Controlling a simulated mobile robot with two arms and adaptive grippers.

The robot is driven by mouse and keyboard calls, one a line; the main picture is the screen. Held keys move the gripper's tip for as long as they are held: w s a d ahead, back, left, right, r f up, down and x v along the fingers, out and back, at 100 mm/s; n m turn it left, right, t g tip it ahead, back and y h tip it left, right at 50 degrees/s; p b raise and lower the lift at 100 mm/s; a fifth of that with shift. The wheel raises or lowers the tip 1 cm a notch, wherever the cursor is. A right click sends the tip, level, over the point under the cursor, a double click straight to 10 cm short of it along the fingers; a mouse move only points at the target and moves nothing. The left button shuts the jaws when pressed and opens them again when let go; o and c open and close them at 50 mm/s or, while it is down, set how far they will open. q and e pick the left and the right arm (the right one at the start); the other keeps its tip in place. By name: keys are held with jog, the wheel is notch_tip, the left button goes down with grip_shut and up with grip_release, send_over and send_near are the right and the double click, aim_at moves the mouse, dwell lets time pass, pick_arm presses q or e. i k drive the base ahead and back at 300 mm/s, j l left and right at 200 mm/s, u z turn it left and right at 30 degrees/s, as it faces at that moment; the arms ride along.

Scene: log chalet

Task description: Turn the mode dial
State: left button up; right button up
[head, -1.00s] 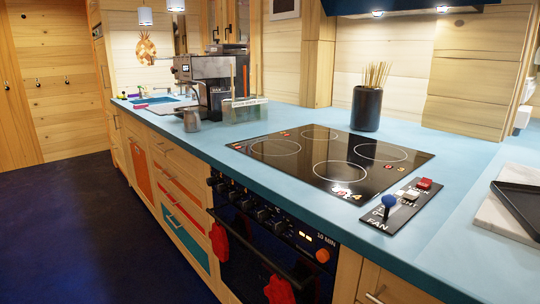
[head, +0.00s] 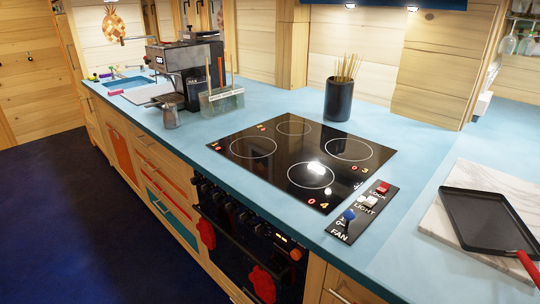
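The oven front (head: 235,250) below the cooktop carries a row of several black knobs (head: 231,208) and one orange round knob (head: 296,254) at its right end. A small lit display sits near the orange knob. The labels are too small to read here, so I cannot tell which knob is the mode dial. Neither of my grippers is in view, and nothing touches the knobs.
A black cooktop (head: 270,165) is set in the blue counter. A panel (head: 361,212) with a blue fan lever, light and lock switches lies beside it. A dark tray (head: 490,222) with a red handle rests on a marble slab. Dark floor is clear at left.

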aim_at(244, 217)
jog(key=i+j, duration=0.15)
jog(key=j, duration=0.2)
jog(key=i+j, duration=0.1)
jog(key=j, duration=0.2)
jog(key=i+j, duration=0.15)
jog(key=j, duration=0.2)
jog(key=i+j, duration=0.1)
jog(key=j, duration=0.2)
jog(key=j+z, duration=0.15)
jog(key=z, duration=0.25)
jog(key=i+j+z, duration=0.1)
jog(key=z, duration=0.25)
jog(key=j+z, duration=0.25)
jog(key=z, duration=0.15)
